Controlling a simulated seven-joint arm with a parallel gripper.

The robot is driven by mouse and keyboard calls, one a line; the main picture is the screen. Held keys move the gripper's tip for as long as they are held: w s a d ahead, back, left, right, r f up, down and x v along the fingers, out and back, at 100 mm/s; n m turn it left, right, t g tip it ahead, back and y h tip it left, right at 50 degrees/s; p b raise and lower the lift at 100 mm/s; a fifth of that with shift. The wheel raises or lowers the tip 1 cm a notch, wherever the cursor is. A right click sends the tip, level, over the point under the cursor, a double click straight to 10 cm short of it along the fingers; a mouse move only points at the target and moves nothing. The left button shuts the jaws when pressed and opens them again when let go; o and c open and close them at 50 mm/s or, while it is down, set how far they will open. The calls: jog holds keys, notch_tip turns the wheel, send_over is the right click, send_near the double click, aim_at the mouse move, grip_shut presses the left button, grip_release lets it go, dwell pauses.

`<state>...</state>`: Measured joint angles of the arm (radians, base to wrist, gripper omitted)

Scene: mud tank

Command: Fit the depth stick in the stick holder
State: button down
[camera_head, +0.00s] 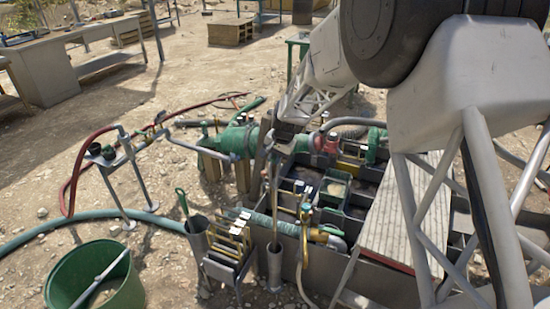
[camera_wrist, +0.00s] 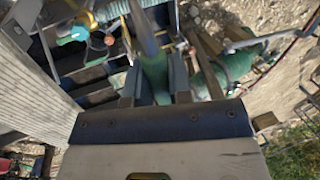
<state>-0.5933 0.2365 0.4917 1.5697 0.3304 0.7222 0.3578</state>
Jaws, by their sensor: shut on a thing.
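The depth stick (camera_head: 275,205) is a thin upright rod in the head view. My gripper (camera_head: 280,147) is shut on its upper part, above the tank's near side. In the wrist view, my gripper's two jaws (camera_wrist: 155,90) close around its green grip (camera_wrist: 155,72), and the grey shaft (camera_wrist: 145,38) runs away from the camera. The stick holder appears to be the narrow grey upright tube (camera_head: 274,268) at the tank's front. The stick's lower end lines up with the tube's mouth; I cannot tell whether it is inside. The jaws hide part of the grip.
A rack of plates (camera_head: 228,250) and another tube (camera_head: 196,240) with a green-handled tool stand left of the holder. The divided mud tank (camera_head: 375,285) lies to the right, with a ridged board (camera_head: 405,215). A green bucket (camera_head: 75,290) stands front left.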

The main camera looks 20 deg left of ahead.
jog(key=shift+f, duration=0.15)
send_over(275, 189)
jog(key=shift+w+f, duration=0.1)
jog(key=shift+f, duration=6.35)
jog(key=c, duration=0.9)
grip_release()
jog(key=shift+c, duration=0.2)
jog(key=shift+r, duration=0.15)
jog(key=v, duration=0.7)
jog(key=shift+r, duration=0.2)
